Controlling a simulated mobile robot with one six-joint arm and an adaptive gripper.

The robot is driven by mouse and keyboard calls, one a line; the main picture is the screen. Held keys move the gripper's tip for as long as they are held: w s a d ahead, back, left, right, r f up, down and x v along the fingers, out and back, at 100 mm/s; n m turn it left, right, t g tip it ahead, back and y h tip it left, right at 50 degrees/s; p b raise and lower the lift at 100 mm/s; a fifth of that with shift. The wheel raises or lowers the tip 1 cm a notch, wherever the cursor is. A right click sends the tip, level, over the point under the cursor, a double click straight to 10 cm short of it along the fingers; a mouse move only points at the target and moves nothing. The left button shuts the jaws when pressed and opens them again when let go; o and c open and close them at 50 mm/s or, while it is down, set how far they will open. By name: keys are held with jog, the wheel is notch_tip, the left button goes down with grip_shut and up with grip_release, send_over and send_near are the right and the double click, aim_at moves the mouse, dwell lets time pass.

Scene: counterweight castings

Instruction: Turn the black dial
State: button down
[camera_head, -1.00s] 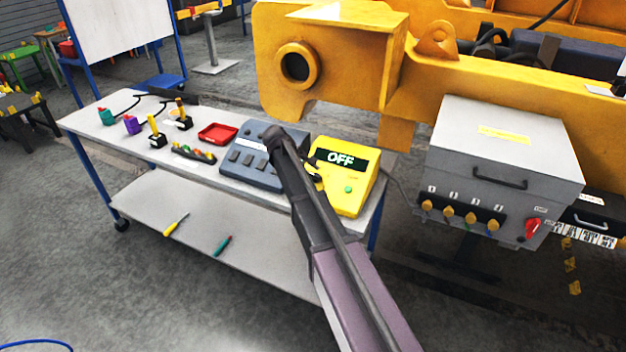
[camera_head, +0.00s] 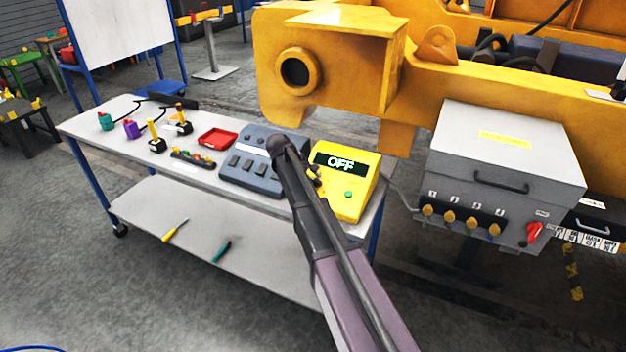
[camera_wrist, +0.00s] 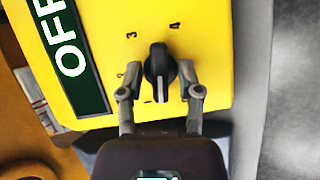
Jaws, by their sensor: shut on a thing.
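The black dial (camera_wrist: 158,70) is on the face of the yellow box (camera_wrist: 110,22), seen in the wrist view with numerals around it. My gripper (camera_wrist: 159,80) has one finger on each side of the dial and is shut on it. In the head view the yellow box (camera_head: 356,202) stands at the right end of the bench, and its display (camera_head: 340,163) reads OFF. My arm crosses in front of the box's left side there, so the dial and the fingertips are mostly hidden.
A grey-blue box with switches (camera_head: 240,170) stands left of the yellow one. A red tray (camera_head: 217,138) and small tools lie farther left on the bench (camera_head: 95,128). A grey cabinet (camera_head: 500,160) with knobs and a yellow machine frame (camera_head: 340,50) stand to the right and behind.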

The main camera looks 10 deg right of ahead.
jog(key=shift+d+r+m+g+y+p, duration=0.1)
jog(key=shift+m+g+y+p, duration=0.4)
jog(key=shift+m, duration=0.7)
jog(key=shift+m+y, duration=0.4)
jog(key=shift+m, duration=0.4)
jog(key=c, duration=0.6)
grip_release()
jog(key=shift+c, duration=0.2)
jog(key=shift+n, duration=0.3)
